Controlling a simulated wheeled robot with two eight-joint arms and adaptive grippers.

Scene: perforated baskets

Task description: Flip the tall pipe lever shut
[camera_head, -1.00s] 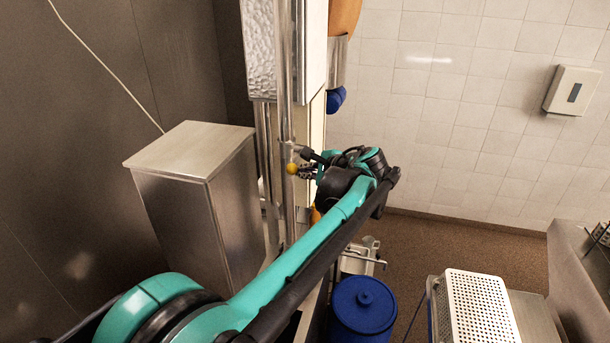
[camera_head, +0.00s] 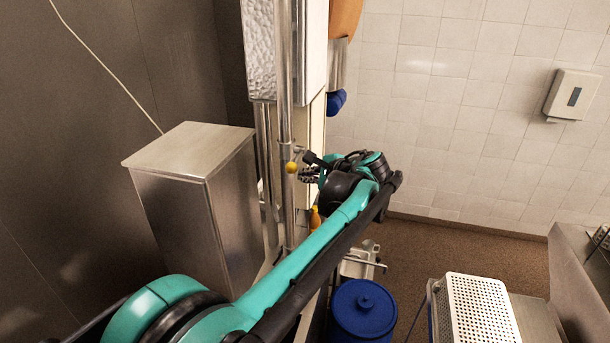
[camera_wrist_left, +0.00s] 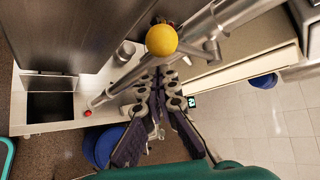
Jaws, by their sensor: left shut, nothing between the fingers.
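The tall metal pipe (camera_head: 285,80) stands upright left of my left gripper (camera_head: 306,174). A lever with a yellow ball knob (camera_head: 291,167) sits at the pipe, beside the fingertips. In the left wrist view the yellow knob (camera_wrist_left: 161,39) is large and close, and the pipe (camera_wrist_left: 130,80) runs diagonally behind it. My left gripper (camera_wrist_left: 160,76) is shut and empty there, its fingertips just below the knob. I cannot tell whether they touch the knob or the lever's arm. The lever's arm is mostly hidden behind the knob. My right gripper is not in view.
A steel cabinet (camera_head: 190,160) stands left of the pipe. A blue lidded bin (camera_head: 362,308) is below the arm. A white perforated basket (camera_head: 476,306) lies at the lower right. The floor (camera_head: 440,245) right of the arm is open up to the tiled wall.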

